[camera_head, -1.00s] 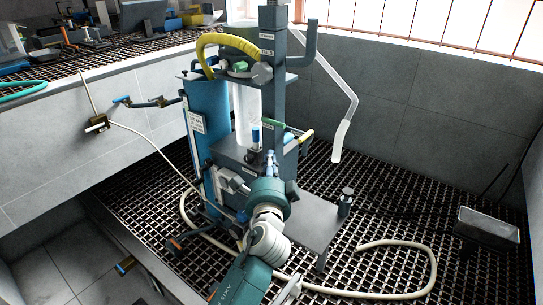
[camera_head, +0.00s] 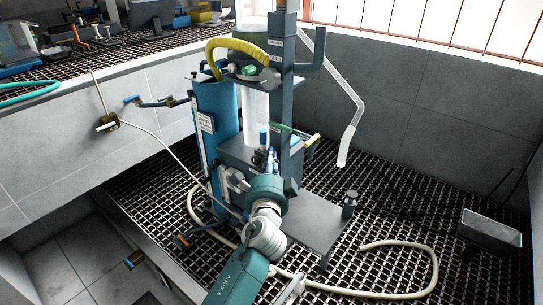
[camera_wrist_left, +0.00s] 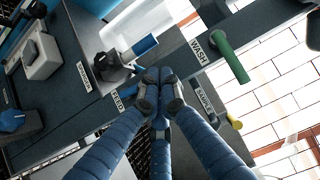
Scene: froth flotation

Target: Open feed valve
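The flotation apparatus (camera_head: 215,130) stands on the grating, with a blue cylinder, a dark column and a clear tube. My left gripper (camera_head: 271,155) is at its front, beside a blue-ended black valve (camera_head: 263,137). In the left wrist view, the blue fingers (camera_wrist_left: 158,76) come together at their tips, right of the FEED label (camera_wrist_left: 118,99). No object shows between them, and they cover what lies behind. The blue-ended valve (camera_wrist_left: 140,47) with its black knob is just beyond the tips, apparently apart from them. I cannot tell which valve is the feed valve. My right gripper is out of view.
A green tube (camera_wrist_left: 230,58) sticks out by the WASH label, right of the fingers. A SAMPLE label (camera_wrist_left: 205,102) is close to the right finger. A pale hose (camera_head: 432,265) loops over the grating. A small dark bottle (camera_head: 349,205) stands on the grey plate.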

